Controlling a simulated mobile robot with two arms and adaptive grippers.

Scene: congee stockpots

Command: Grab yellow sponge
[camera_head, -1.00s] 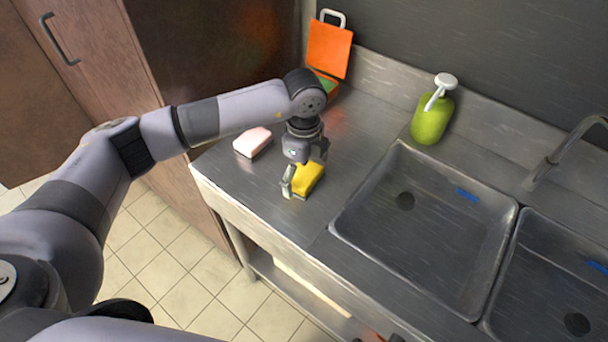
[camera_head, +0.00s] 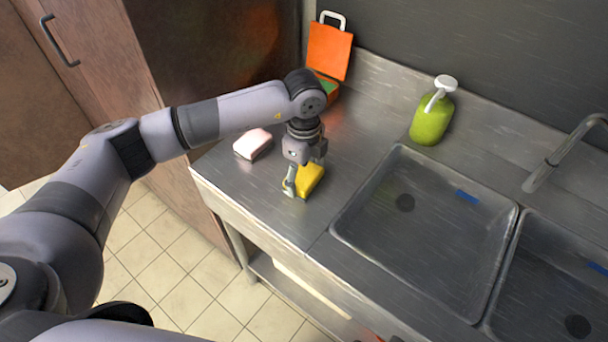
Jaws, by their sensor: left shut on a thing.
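The yellow sponge (camera_head: 310,178) is on the steel counter, left of the near sink basin. My left gripper (camera_head: 303,182) points down over it and is shut on it, with one finger at its left side. The other finger is mostly hidden behind the sponge and the gripper body. The sponge appears to be at counter height; I cannot tell whether it is lifted. My right gripper is not in view.
A pink sponge (camera_head: 252,143) lies to the left on the counter (camera_head: 225,183). An open orange case (camera_head: 328,52) stands at the back. A green soap bottle (camera_head: 432,118) stands behind the sink basin (camera_head: 420,225). A faucet (camera_head: 565,155) is at the right.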

